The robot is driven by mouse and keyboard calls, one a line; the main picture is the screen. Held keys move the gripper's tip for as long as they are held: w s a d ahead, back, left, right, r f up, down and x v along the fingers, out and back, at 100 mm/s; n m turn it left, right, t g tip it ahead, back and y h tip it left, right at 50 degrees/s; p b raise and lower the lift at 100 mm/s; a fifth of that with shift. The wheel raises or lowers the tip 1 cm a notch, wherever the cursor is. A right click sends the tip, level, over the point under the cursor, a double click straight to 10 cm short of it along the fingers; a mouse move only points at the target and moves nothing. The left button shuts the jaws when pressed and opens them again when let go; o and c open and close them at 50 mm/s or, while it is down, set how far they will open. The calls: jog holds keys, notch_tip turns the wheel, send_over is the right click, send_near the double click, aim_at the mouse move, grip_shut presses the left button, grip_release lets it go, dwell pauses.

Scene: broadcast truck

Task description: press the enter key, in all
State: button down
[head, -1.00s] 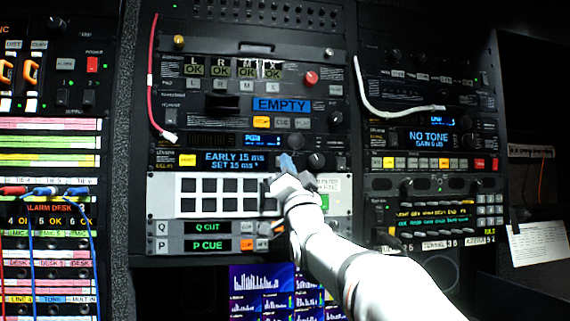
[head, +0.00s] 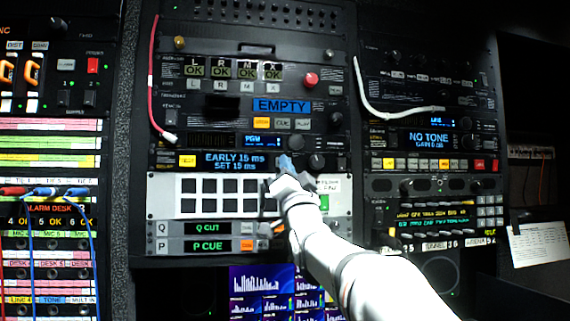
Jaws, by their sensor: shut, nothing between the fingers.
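The delay unit's blue display (head: 234,161) reads "EARLY 15 ms" and "SET 15 ms". A lit yellow key (head: 187,160) sits left of it. My gripper (head: 285,160) is shut and empty, with its bluish tips at the delay unit's face just right of the display, beside a dark knob (head: 316,162). No key marked enter can be read; the tips cover part of that strip. I cannot tell whether the tips touch a key.
Below is a white panel (head: 160,196) with rows of dark square buttons and a green key (head: 325,202), partly behind my arm. Further down are the Q CUT (head: 207,228) and P CUE (head: 207,246) displays. A red cable (head: 152,70) hangs at the left.

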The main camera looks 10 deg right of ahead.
dwell(0.4)
jog(key=shift+s+b, duration=0.7)
jog(key=shift+b, duration=0.1)
jog(key=s+b, duration=0.3)
jog(key=s, duration=0.2)
jog(key=shift+b, duration=0.3)
dwell(0.4)
